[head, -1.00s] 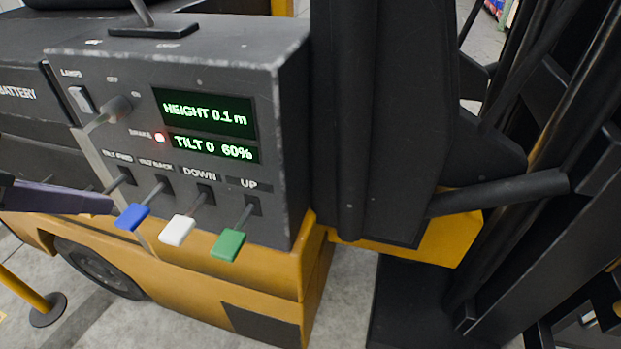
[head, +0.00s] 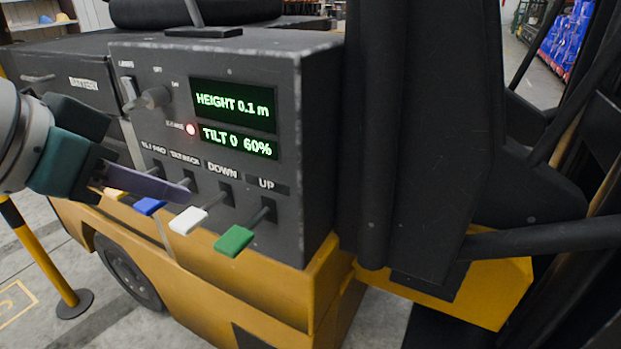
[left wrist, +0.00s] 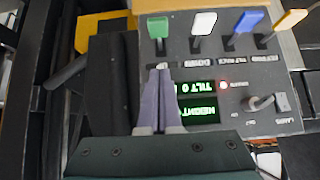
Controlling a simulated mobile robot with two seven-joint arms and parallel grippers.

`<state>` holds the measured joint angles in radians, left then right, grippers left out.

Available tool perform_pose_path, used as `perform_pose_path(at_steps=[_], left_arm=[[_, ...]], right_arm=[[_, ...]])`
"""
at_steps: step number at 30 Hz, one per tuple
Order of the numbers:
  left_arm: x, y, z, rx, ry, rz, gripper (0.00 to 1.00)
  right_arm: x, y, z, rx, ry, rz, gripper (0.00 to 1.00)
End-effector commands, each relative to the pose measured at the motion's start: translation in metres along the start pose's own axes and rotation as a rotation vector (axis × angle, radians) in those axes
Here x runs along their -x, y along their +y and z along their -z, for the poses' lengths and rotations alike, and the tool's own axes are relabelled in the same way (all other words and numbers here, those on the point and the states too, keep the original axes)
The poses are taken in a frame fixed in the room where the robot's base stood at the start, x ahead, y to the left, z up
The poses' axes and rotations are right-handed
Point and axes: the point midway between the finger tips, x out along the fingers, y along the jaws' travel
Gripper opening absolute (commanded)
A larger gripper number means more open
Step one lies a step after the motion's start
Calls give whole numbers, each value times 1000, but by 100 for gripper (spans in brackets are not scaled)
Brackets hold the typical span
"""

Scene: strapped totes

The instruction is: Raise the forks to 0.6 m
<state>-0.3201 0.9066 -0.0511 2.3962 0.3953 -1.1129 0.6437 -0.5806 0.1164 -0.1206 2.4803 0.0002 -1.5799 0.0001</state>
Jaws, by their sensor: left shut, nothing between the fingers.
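The control panel (head: 285,120) of a forklift fills the middle of the head view. Its display (head: 235,104) reads HEIGHT 0.1 m, and a lower display (head: 238,141) reads TILT 0 60%. The green lever (head: 234,241) is under the label UP and the white lever (head: 188,219) under DOWN. They also show in the left wrist view, the green one (left wrist: 158,28) just beyond my fingertips. My left gripper (head: 186,193) is shut and empty. In the head view its fingers cross in front of the tilt levers. I cannot tell whether they touch anything.
A blue lever (head: 150,205) and a yellow lever (head: 115,194) sit left of the white one. A red light (head: 191,129) glows beside the displays. Black mast parts (head: 420,140) stand right of the panel. A yellow post (head: 45,260) stands at the left.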

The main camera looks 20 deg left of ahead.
Motion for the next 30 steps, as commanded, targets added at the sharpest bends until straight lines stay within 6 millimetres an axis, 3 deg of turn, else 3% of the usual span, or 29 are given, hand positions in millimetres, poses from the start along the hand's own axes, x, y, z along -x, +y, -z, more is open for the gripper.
perform_pose_path(at_steps=[13, 20, 30], left_arm=[[-93, 1, -4, 0, -1, -1, 0], [-111, 0, -25, -1, -2, 0, 0], [-114, 0, -29, -2, -1, 0, 0]], right_arm=[[-24, 0, -7, 1, 1, -1, 40], [-30, 0, -9, 3, 1, -3, 40], [-30, 1, -10, 6, 0, -6, 40]])
